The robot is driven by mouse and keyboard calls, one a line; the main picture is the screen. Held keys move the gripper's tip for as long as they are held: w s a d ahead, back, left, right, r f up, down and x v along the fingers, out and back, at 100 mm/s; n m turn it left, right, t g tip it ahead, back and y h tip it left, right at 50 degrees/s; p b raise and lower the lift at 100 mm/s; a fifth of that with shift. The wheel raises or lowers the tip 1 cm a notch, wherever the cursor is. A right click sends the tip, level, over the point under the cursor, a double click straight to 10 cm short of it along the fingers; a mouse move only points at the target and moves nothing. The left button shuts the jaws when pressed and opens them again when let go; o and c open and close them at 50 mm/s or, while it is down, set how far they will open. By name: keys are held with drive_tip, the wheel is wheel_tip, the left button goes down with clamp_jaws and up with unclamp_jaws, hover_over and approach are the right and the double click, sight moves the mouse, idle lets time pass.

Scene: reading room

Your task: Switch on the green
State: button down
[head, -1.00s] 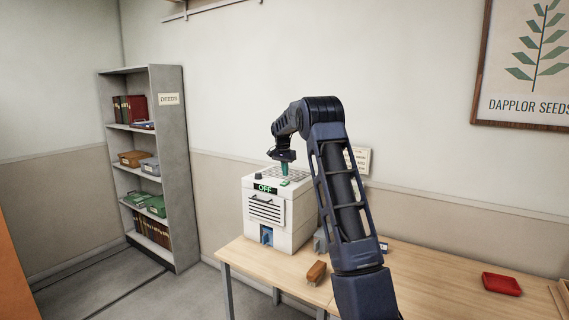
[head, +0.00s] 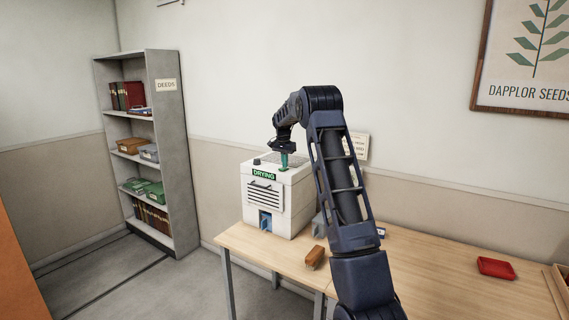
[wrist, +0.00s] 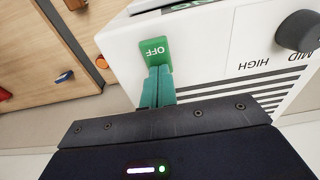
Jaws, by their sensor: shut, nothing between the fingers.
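A white box-shaped machine (head: 299,205) stands on the wooden table, and its green display (head: 264,175) reads DRYING. In the wrist view the green switch (wrist: 155,51), marked OFF on the visible face, sits on the machine's top (wrist: 206,42). My gripper (head: 284,166) is over the machine's top with its teal fingers pointing down. In the wrist view my gripper (wrist: 158,72) is shut and empty, its fingertips right at the switch's edge and apparently touching it. The fingers hide part of the switch.
A dark dial (wrist: 298,31) with HIGH and MID marks is beside the switch. An orange-brown block (head: 314,258) lies in front of the machine. A red tray (head: 497,267) lies at the table's right. A grey shelf (head: 172,150) stands at left.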

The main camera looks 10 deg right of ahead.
sight(281, 170)
drive_tip(key=shift+s+a+f, duration=0.15)
drive_tip(key=shift+a, duration=0.05)
drive_tip(key=shift+s+a, duration=0.45)
drive_tip(key=shift+a, duration=0.05)
drive_tip(key=shift+r, duration=0.2)
wheel_tip(281, 170, up, 14)
drive_tip(key=s+a, duration=0.1)
drive_tip(key=shift+s+a, duration=0.2)
drive_tip(key=shift+s, duration=0.05)
drive_tip(key=shift+f, duration=0.1)
idle(0.4)
drive_tip(key=shift+w+d, duration=0.45)
drive_tip(key=shift+d, duration=0.05)
